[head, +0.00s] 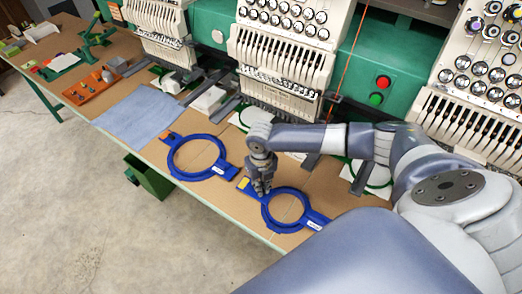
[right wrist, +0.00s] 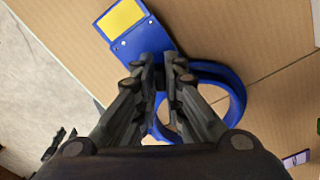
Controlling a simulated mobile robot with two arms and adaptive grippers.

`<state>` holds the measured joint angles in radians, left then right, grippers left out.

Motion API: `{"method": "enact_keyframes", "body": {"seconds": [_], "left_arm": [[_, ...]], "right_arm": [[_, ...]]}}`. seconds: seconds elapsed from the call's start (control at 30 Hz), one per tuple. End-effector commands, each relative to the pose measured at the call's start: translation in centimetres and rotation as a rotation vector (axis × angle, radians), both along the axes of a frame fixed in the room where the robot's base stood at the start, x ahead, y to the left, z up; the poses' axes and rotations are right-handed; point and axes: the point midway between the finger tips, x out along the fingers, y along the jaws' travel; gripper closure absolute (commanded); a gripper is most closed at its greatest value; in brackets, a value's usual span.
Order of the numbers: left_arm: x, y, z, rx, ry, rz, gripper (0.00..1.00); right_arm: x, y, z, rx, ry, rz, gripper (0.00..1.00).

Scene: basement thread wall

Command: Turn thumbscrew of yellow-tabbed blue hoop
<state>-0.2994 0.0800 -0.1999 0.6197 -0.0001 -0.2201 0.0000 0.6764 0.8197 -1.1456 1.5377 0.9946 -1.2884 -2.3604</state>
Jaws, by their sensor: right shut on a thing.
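The yellow-tabbed blue hoop (head: 266,220) lies flat on the brown table near its front edge. Its yellow tab (head: 243,184) is at its left end, and a white label is on its right arm. My right gripper (head: 262,191) points down at the neck between tab and ring. In the right wrist view the hoop (right wrist: 236,92) and its yellow tab (right wrist: 122,19) show beyond the fingers. The right fingers (right wrist: 160,62) are close together on the thumbscrew, which they hide. My left gripper is not in view.
A second blue hoop (head: 171,158) with an orange tab lies to the left. A blue-grey cloth (head: 138,115) lies farther left. Embroidery machines (head: 285,50) stand along the back. An orange tray (head: 90,88) is at the far left. A green bin (head: 150,177) hangs below the table edge.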

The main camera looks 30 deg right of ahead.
Motion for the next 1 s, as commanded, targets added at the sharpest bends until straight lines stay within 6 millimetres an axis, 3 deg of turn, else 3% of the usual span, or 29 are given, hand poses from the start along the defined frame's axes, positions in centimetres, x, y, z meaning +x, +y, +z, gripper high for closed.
{"method": "enact_keyframes", "body": {"seconds": [0.07,0.1,0.2,0.63,1.0], "left_arm": [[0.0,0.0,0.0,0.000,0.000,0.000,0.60],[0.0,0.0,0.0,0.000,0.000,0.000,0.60],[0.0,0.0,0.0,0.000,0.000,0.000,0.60],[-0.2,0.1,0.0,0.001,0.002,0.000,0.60],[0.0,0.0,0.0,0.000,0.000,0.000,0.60]], "right_arm": [[-0.1,-0.1,0.0,-0.001,0.001,-0.001,1.00],[-0.1,-0.1,0.0,-0.001,0.001,-0.001,0.88],[0.0,0.0,0.0,-0.001,0.001,-0.001,0.70],[0.1,0.0,0.8,0.001,-0.002,-0.002,0.70],[0.1,-0.1,8.2,0.000,-0.003,0.000,0.70]]}}
